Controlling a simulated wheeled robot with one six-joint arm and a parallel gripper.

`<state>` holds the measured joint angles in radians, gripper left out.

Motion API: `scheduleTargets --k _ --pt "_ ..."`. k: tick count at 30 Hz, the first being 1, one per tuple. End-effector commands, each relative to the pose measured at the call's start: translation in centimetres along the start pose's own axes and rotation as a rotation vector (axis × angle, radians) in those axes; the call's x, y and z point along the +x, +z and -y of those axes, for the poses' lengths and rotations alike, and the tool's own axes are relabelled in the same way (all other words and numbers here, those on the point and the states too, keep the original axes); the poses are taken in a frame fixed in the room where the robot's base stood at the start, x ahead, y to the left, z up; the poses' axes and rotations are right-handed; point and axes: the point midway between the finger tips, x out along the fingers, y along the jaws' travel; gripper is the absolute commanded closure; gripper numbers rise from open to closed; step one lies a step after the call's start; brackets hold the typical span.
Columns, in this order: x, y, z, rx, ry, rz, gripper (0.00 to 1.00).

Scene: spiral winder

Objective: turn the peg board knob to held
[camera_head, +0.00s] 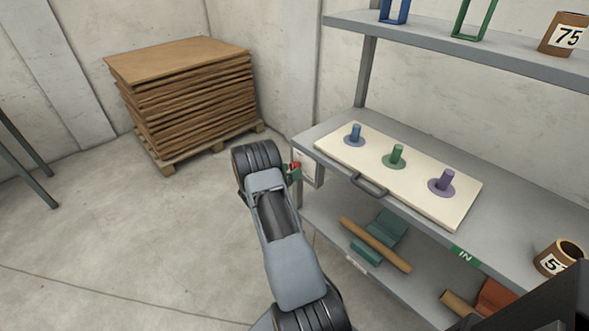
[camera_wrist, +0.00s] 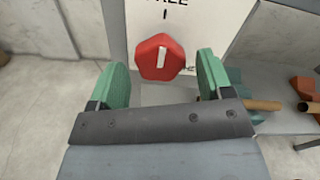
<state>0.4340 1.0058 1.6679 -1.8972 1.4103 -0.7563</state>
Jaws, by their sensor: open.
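The knob (camera_wrist: 161,60) is red with a short white, nearly upright mark. It sits on a white plate (camera_wrist: 205,20) with a partly cut-off word and a black tick above the knob. My gripper (camera_wrist: 163,78) is open, with one green finger on each side of the knob and visible gaps between. In the head view, the gripper is mostly hidden behind my arm, with some green and red showing by the plate (camera_head: 308,168) at the shelf's left end. The cream peg board (camera_head: 420,199) lies on the shelf with blue, green and purple pegs.
The grey shelf unit (camera_head: 520,235) fills the right side, with a grey handle (camera_head: 368,186) at the board's front edge. Brown tubes (camera_head: 375,245) lie on the lower shelf. Stacked brown sheets (camera_head: 190,95) stand on a pallet behind.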

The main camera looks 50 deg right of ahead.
Motion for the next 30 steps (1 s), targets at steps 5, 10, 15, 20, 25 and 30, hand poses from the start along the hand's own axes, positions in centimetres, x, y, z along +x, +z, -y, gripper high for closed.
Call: scheduleTargets --k 5,10,15,20,25,30 --pt "1.7 0.0 0.0 0.001 -0.001 0.000 0.27" --pt "2.3 0.0 0.0 0.001 0.000 0.000 0.27" --pt "2.4 0.0 0.0 0.000 0.000 0.000 0.27" --pt "2.4 0.0 0.0 0.000 0.000 0.000 0.32" --pt "2.3 0.0 0.0 0.001 0.000 0.000 0.48" --pt "2.3 0.0 0.0 0.000 0.000 0.000 0.64"
